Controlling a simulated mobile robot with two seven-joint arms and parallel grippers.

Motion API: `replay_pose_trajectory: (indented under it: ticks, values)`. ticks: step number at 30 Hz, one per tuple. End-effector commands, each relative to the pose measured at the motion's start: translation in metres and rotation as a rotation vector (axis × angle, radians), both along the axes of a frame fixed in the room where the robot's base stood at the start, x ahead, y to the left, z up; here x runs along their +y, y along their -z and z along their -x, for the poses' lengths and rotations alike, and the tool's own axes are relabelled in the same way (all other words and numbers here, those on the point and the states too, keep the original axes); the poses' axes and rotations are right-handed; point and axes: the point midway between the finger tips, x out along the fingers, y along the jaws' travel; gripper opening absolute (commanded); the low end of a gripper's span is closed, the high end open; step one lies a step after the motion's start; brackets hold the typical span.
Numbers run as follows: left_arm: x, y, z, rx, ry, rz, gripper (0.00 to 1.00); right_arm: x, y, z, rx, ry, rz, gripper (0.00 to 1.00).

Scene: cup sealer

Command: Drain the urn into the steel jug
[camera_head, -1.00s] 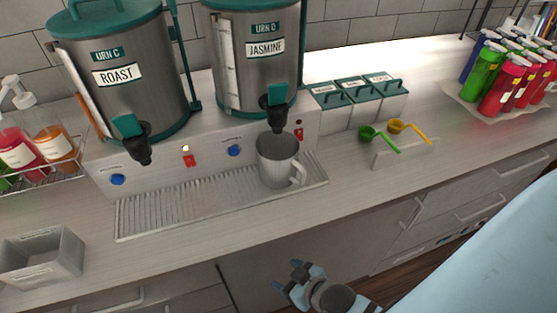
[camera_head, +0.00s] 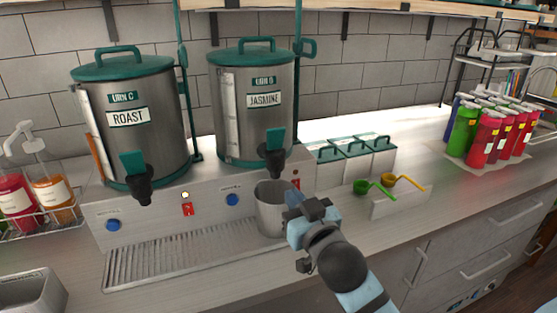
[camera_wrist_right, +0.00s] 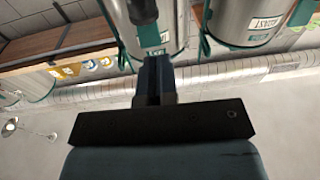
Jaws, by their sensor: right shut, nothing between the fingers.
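The steel jug (camera_head: 270,214) stands upright on the drip tray, below the black tap (camera_head: 275,160) of urn D, labelled JASMINE (camera_head: 262,110). That tap has a green lever (camera_head: 276,138), and no stream shows below it. Urn C, labelled ROAST (camera_head: 155,143), stands to the left with its own green-levered tap. My right gripper (camera_head: 293,203) is shut and empty at the jug's right side, covering its handle in the head view; I cannot tell whether they touch. In the right wrist view its closed fingers (camera_wrist_right: 153,80) point toward an urn. The jug's inside is unclear. My left gripper is not in view.
The slatted drip tray (camera_head: 150,262) has free room left of the jug. Lidded green-topped boxes (camera_head: 350,150) and a scoop holder (camera_head: 398,205) stand to the right. Red and green bottles (camera_head: 490,135) are farther right. Syrup bottles (camera_head: 35,195) stand at the left.

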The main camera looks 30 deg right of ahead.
Motion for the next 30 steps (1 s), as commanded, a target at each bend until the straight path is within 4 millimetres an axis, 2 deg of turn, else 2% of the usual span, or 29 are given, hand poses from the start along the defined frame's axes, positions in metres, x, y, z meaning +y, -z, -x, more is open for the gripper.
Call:
replay_pose_trajectory:
  ticks: [3, 6, 15, 20, 29, 30]
  values:
    - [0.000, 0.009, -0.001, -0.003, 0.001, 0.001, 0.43, -0.011, -0.029, 0.007, -0.081, 0.045, -0.014, 0.00]
    - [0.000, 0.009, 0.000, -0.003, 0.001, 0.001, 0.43, -0.015, -0.040, 0.011, -0.107, 0.061, -0.022, 0.00]
    - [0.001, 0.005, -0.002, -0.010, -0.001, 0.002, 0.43, -0.016, -0.042, 0.011, -0.109, 0.064, -0.023, 0.00]
    - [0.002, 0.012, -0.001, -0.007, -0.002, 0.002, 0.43, -0.016, -0.041, 0.008, -0.112, 0.062, -0.023, 0.00]
    - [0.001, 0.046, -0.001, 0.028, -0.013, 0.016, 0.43, -0.022, -0.042, -0.014, -0.115, 0.063, -0.020, 0.00]
    - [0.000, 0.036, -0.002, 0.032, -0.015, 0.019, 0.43, -0.024, -0.050, -0.023, -0.112, 0.064, -0.019, 0.00]
